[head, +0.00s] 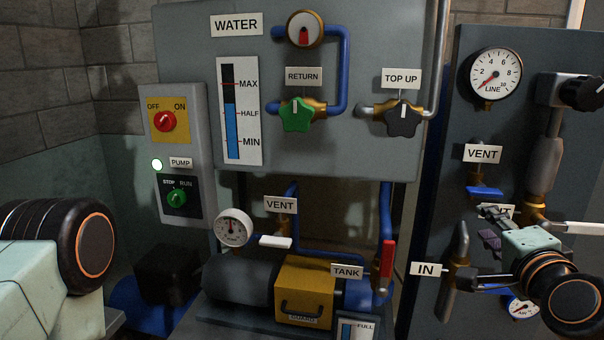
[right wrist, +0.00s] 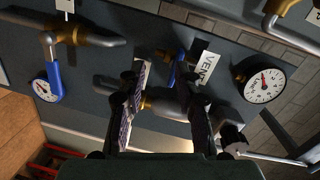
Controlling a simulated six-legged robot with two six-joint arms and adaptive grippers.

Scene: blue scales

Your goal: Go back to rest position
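My right gripper (head: 492,228) is in front of the grey panel at the right, just below the blue-handled VENT valve (head: 484,190). In the right wrist view my right gripper (right wrist: 162,88) has its two fingers spread apart, with nothing held between them. Pipework and the blue VENT handle (right wrist: 178,68) show beyond the fingers; I cannot tell whether a finger touches them. Of my left arm, only a pale link and a dark joint show at the lower left of the head view. My left gripper is not in view.
The WATER panel (head: 390,160) carries a green RETURN valve (head: 295,114) and a dark TOP UP valve (head: 403,118). A red handle (head: 387,262) stands near the TANK label. The LINE gauge (head: 495,74) and a white lever (head: 582,228) are around my right arm.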

